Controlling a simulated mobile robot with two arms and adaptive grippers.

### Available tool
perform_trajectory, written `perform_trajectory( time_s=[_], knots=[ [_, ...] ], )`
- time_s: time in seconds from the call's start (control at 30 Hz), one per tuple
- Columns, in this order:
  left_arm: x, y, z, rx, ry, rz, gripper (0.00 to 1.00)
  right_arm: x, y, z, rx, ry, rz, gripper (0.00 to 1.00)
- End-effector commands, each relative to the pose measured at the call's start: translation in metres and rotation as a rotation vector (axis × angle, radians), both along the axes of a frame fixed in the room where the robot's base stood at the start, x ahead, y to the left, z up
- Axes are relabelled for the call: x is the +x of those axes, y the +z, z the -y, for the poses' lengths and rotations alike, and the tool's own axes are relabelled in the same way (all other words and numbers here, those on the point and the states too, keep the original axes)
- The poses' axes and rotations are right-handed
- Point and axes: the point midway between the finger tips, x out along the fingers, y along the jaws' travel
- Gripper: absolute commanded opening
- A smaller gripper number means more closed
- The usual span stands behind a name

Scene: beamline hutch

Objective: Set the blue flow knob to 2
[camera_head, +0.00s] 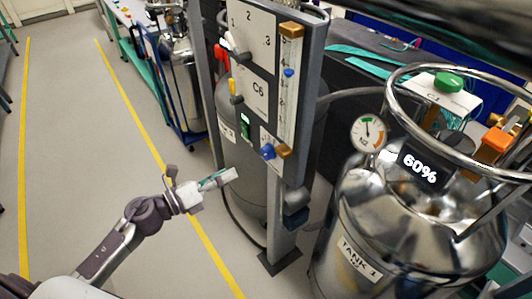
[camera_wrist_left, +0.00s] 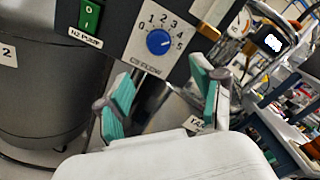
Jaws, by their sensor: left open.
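The blue flow knob (camera_head: 267,152) is on the lower part of the grey panel post, below the clear flow tube. In the left wrist view the blue knob (camera_wrist_left: 158,42) sits on a white plate (camera_wrist_left: 140,55) with a scale from 0 to 5. I cannot surely read where its pointer stands. My left gripper (camera_head: 217,179) is left of and a little below the knob, apart from it. In the wrist view its teal-padded fingers (camera_wrist_left: 162,95) are spread and empty, below the knob. My right gripper is not in view.
A green switch (camera_wrist_left: 89,15) marked N2 PUMP is left of the knob plate. A brass fitting (camera_wrist_left: 208,31) sticks out at its right. A steel tank (camera_head: 350,225) with a ring rail and gauge (camera_head: 369,133) stands right of the post. Floor at left is clear.

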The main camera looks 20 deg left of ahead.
Motion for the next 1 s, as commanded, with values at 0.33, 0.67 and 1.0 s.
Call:
perform_trajectory(
  time_s=[0.33,0.67,1.0],
  knots=[
    [0.060,0.005,0.046,-0.006,0.002,0.001,0.67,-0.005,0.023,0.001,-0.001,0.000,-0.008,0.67],
    [0.091,0.002,0.071,-0.006,0.003,-0.001,0.67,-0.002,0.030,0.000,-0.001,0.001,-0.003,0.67],
    [0.094,0.000,0.073,-0.005,0.003,-0.002,0.67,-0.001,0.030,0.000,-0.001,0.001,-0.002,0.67]
  ],
)
